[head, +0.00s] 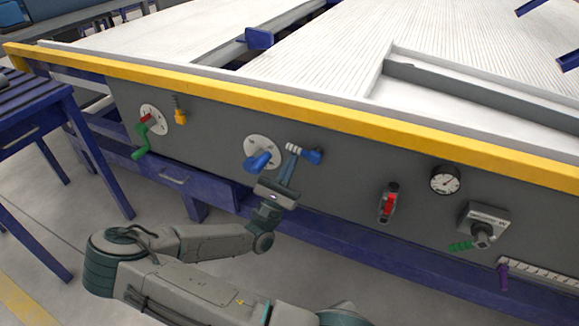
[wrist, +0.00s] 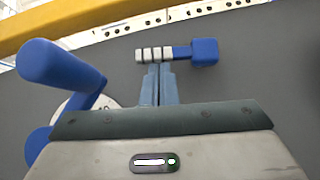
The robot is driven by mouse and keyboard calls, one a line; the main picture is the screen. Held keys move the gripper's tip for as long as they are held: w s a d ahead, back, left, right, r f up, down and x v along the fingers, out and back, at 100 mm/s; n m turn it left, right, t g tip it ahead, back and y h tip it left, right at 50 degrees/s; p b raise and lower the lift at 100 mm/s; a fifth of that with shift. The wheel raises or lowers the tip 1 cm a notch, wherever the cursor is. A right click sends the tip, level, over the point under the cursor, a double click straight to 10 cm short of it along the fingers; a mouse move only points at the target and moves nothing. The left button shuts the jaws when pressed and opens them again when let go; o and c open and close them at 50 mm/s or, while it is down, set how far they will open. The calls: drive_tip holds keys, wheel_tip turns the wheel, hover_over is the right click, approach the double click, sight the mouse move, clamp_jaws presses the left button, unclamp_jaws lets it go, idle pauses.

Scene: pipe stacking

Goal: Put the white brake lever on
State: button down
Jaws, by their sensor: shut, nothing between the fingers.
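The white brake lever (head: 296,148) has a ridged white grip. A blue block (head: 313,157) is at its right end, and it lies roughly sideways against the grey panel. In the wrist view the lever's white grip (wrist: 153,54) is at the top middle, with its blue block (wrist: 204,52) to the right. My gripper (head: 291,160) is shut and empty, its two fingers together. In the wrist view the fingertips (wrist: 159,66) are right at the lower edge of the white grip. I cannot tell whether they touch it.
A blue crank handle (head: 259,161) on a white disc sits just left of my gripper and sticks out from the panel. A red and green crank (head: 143,137) is further left. A red switch (head: 388,203), a gauge (head: 445,180) and a grey box (head: 485,224) are right. A yellow rail (head: 300,108) runs above.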

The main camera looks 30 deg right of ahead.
drive_tip(key=shift+r, duration=0.15)
drive_tip(key=p, duration=0.3)
drive_tip(key=shift+w+a+r, duration=0.1)
drive_tip(key=shift+w+r, duration=0.05)
drive_tip(key=shift+r, duration=0.2)
drive_tip(key=shift+f, duration=0.25)
drive_tip(key=w+f+v, duration=0.1)
drive_tip(key=w+v, duration=0.1)
drive_tip(key=v, duration=1)
drive_tip(key=shift+f, duration=0.6)
drive_tip(key=shift+r+p, duration=0.1)
drive_tip(key=shift+p, duration=0.2)
